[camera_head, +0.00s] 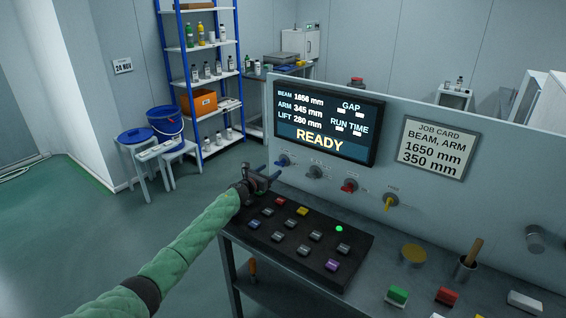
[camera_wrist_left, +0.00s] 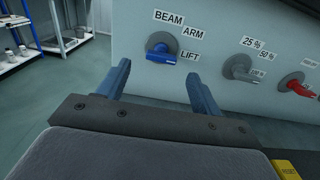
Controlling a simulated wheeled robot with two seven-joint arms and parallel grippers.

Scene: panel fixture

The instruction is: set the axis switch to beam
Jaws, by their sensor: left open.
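The axis switch is a blue knob on a grey disc on the upright panel, in the left wrist view (camera_wrist_left: 162,52) and the head view (camera_head: 283,161). The labels BEAM, ARM and LIFT run around it from top to right. Its handle lies nearly level, with its right end by LIFT; which label it points to is hard to be sure of. My left gripper (camera_head: 268,174) is open and empty, just in front of and below the switch. In the wrist view its two blue fingers (camera_wrist_left: 160,77) stand apart on either side of the knob, without visible contact.
Grey (camera_head: 315,172), red (camera_head: 349,186) and yellow (camera_head: 391,200) knobs sit to the right. A black button console (camera_head: 290,262) lies below. The display (camera_head: 325,120) reads READY, BEAM 1656 mm; the job card (camera_head: 437,147) reads 1650 mm, 350 mm. Open floor lies left.

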